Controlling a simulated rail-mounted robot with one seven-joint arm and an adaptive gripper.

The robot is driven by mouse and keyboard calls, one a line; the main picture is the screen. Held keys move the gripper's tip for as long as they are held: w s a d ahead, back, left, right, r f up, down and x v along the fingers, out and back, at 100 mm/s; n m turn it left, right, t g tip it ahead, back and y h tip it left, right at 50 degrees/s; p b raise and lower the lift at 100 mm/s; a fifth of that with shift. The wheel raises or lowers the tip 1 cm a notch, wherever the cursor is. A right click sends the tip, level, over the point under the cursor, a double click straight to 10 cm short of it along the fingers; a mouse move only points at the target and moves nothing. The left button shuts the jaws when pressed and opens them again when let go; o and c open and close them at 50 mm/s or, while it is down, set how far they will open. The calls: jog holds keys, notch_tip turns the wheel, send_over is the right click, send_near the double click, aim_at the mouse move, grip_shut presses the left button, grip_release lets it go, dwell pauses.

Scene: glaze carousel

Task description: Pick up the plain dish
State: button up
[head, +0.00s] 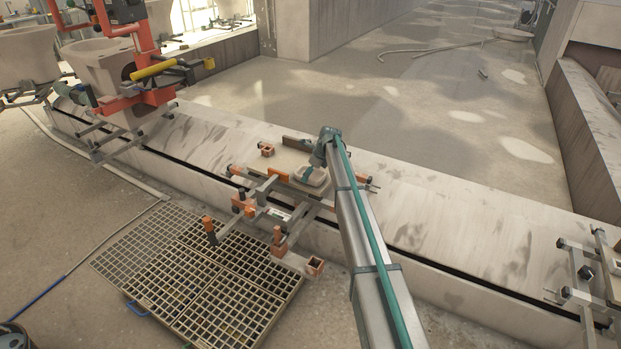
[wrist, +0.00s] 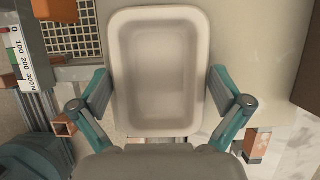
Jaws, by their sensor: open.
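The plain dish (wrist: 160,70) is a shallow off-white rectangular dish with rounded corners and raised walls. It fills the middle of the wrist view. My gripper (wrist: 162,92) is open, with one teal finger at the left side of the dish and the other at the right. I cannot tell whether the fingers touch its walls. In the head view the dish (head: 312,176) sits small on the carriage on the rail, with my gripper (head: 311,170) right over it. My arm comes down to it from the lower right and hides part of the carriage.
The carriage has orange blocks (head: 279,174) and metal bars around the dish. A scale marked in newtons (wrist: 18,60) shows left of the dish. A floor grating (head: 200,265) lies at lower left. A red-orange frame (head: 135,100) stands at upper left.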

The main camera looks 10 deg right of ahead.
jog(key=c, duration=1)
